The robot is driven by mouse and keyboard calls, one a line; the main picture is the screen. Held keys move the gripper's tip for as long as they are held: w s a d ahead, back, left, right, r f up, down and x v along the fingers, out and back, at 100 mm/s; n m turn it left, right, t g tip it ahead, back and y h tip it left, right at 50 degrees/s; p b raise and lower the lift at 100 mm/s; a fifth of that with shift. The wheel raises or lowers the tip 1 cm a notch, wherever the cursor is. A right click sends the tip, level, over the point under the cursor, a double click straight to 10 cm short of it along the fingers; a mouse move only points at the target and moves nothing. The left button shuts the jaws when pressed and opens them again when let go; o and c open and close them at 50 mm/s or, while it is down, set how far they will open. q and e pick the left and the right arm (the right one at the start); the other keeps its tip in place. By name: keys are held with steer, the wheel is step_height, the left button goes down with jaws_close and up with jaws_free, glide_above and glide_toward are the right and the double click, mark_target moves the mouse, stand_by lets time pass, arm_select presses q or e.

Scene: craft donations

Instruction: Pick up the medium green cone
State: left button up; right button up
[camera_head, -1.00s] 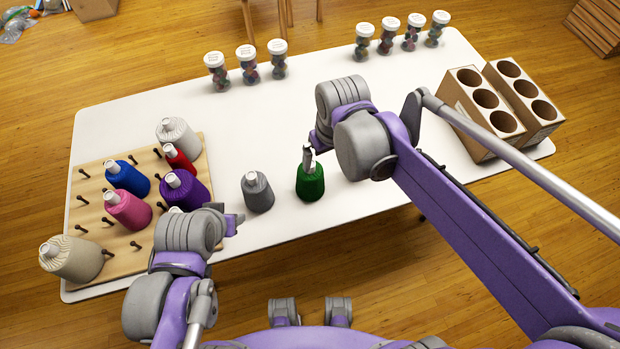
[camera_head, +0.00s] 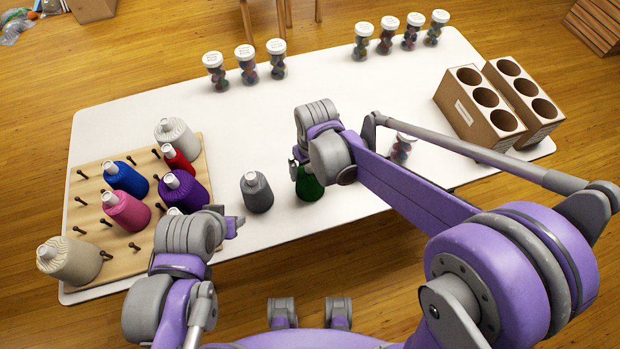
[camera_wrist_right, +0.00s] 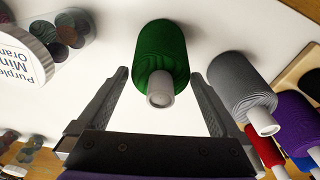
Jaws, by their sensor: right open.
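The green cone (camera_head: 308,186) stands on the white table near its front edge, partly hidden by my right gripper (camera_head: 296,172) in the head view. In the right wrist view the green cone (camera_wrist_right: 162,58) shows whole, with its pale tip toward the camera. My right gripper (camera_wrist_right: 160,92) is open there, its fingers on either side of the cone's tip and apart from it. A grey cone (camera_head: 257,192) stands just left of the green one. My left gripper (camera_head: 232,225) is over the front of the table by the pegboard; its jaws are too small to judge.
A wooden pegboard (camera_head: 88,190) holds several cones at left. Jars of beads (camera_head: 246,65) stand along the back, and another jar (camera_head: 402,148) stands behind my right arm. Cardboard holders (camera_head: 462,112) are at right. The table's middle (camera_head: 200,110) is clear.

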steer(key=shift+f, duration=0.4)
steer(key=shift+c, duration=0.3)
jaws_close()
